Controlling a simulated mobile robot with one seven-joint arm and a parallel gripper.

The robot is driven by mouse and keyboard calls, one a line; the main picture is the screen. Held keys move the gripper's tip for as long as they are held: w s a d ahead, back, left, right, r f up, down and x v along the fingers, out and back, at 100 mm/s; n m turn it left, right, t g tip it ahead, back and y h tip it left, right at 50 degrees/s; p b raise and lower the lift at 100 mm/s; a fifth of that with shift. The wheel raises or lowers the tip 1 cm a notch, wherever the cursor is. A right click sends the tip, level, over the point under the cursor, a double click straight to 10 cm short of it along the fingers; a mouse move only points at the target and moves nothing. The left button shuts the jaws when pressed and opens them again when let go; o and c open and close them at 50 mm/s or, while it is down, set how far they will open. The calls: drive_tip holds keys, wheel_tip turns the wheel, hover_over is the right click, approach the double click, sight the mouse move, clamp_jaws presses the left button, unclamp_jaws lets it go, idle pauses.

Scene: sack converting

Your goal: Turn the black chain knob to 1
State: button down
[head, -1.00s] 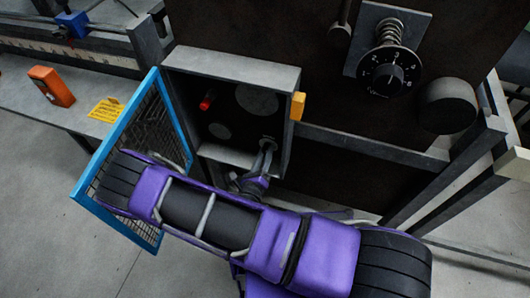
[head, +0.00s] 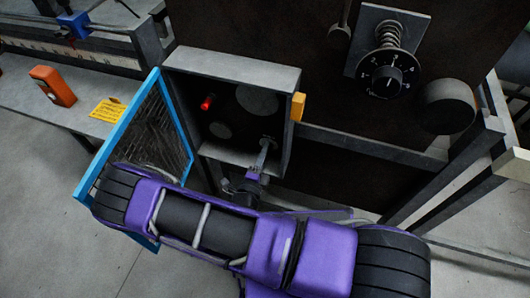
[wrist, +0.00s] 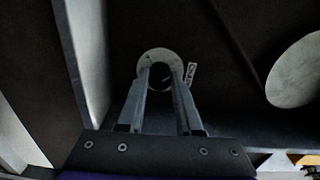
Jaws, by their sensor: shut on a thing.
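A small dark knob (wrist: 162,76) on a pale round plate (wrist: 152,55) sits inside the grey box. A small white label (wrist: 191,74) is beside it, its lettering turned and hard to read. My gripper (wrist: 160,88) is shut on this knob, one finger on each side; the fingers hide much of it. In the head view my gripper (head: 268,145) reaches into the lower right of the grey box (head: 235,68). The knob's pointer and setting cannot be made out.
A blue-framed mesh door (head: 128,140) stands open left of the box, close to my arm. A red button (head: 207,103) and pale discs are inside. A numbered black dial (head: 372,82) and dark roller (head: 447,106) are at upper right.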

drive_tip(key=shift+n, duration=0.8)
drive_tip(key=c, duration=0.6)
unclamp_jaws()
drive_tip(key=shift+s, duration=0.15)
drive_tip(key=v, duration=1.7)
drive_tip(key=shift+s, duration=0.1)
